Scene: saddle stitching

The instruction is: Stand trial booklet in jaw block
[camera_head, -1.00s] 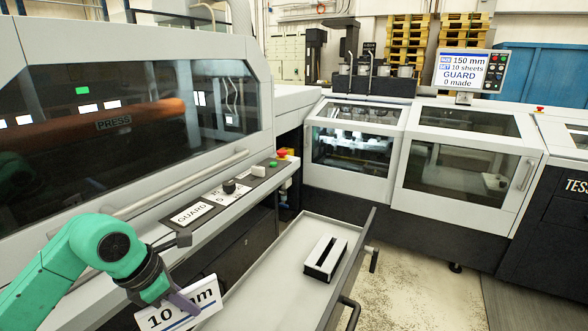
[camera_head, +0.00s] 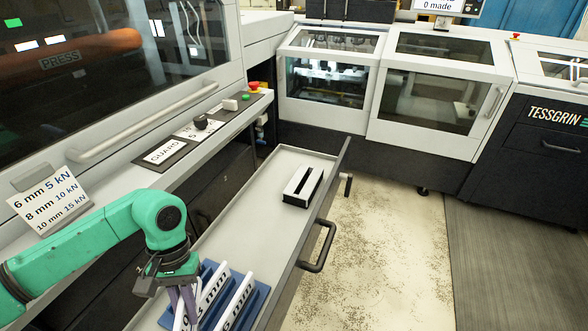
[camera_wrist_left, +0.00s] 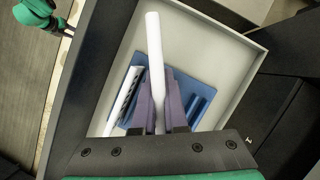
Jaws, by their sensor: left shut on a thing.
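My left gripper (camera_head: 182,300) is low over the near end of the drawer, shut on a white plate-like piece (camera_wrist_left: 154,50), seen edge-on and upright in the left wrist view. The held piece may be the trial booklet; I cannot tell. A blue slotted rack (camera_wrist_left: 198,112) lies below, and whether the piece sits in a slot is unclear. Another labelled white piece (camera_wrist_left: 125,92) stands in the rack. A white block with a long dark slot (camera_head: 302,184), possibly the jaw block, stands empty at the drawer's far end. Part of my right arm (camera_wrist_left: 35,12) shows small.
The open drawer (camera_head: 240,215) has bare floor between rack and white block. Its raised right wall carries a handle (camera_head: 318,247). The press front with a control panel (camera_head: 196,130) borders it at left. A sign (camera_head: 48,200) lists mm and kN.

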